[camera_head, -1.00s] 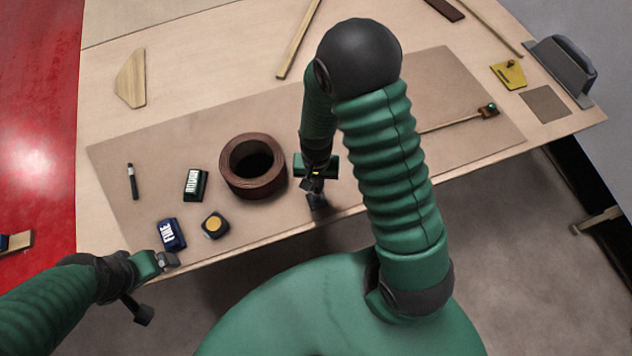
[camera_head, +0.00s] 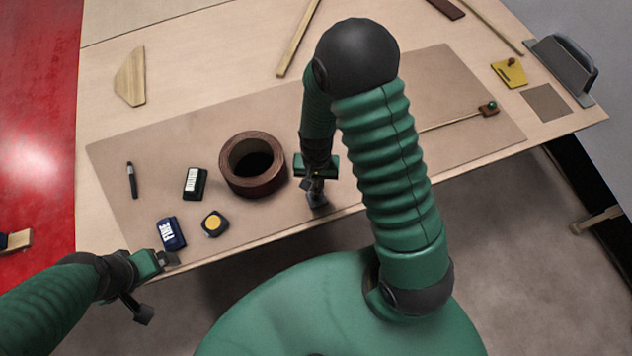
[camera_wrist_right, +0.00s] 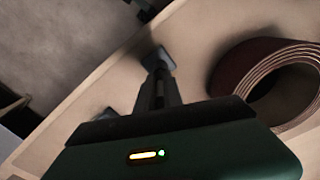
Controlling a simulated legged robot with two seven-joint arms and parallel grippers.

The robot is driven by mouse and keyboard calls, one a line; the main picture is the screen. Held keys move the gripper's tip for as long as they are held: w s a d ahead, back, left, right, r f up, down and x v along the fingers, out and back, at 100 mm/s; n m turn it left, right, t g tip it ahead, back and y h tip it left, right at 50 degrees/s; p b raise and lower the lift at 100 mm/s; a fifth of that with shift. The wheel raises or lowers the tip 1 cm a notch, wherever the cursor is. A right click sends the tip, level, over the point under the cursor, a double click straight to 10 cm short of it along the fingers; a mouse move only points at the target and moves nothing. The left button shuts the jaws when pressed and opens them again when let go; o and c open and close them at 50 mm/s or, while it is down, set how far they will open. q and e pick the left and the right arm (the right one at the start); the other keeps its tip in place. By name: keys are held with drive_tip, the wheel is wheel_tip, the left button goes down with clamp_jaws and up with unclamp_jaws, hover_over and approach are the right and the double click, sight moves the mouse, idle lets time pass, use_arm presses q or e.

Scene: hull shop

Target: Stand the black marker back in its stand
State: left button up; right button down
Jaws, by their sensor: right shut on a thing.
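My right gripper (camera_head: 317,196) is low over the front of the brown mat (camera_head: 400,110), right of the brown tape roll. It is shut on a small dark thing, mostly hidden by the fingers; I cannot tell whether it is the marker. In the right wrist view the dark fingers (camera_wrist_right: 158,82) are close together above the table. A slim black marker-like thing (camera_head: 131,180) with a pale band is on the mat's left part. I cannot make out the marker's stand. My left gripper (camera_head: 157,287) is open and empty at the table's front left edge.
The tape roll (camera_head: 253,164) stands close left of my right gripper; it also shows in the wrist view (camera_wrist_right: 270,75). A black-and-white block (camera_head: 195,183), a blue block (camera_head: 171,232) and a yellow-topped block (camera_head: 214,223) lie further left. The mat's right half is mostly clear.

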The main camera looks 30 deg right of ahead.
drive_tip(key=shift+f, duration=0.2)
idle(0.3)
drive_tip(key=c, duration=1.4)
unclamp_jaws()
wheel_tip(320, 180, up, 17)
drive_tip(key=shift+w+f+p, duration=0.1)
drive_tip(key=shift+p, duration=0.45)
drive_tip(key=s+a+n+t, duration=0.1)
drive_tip(key=n, duration=0.1)
drive_tip(key=s+a+n, duration=0.2)
drive_tip(key=n, duration=0.1)
drive_tip(key=s+a+f+n+t, duration=0.1)
drive_tip(key=n, duration=0.1)
drive_tip(key=shift+s+a+t, duration=0.2)
drive_tip(key=shift+t, duration=0.1)
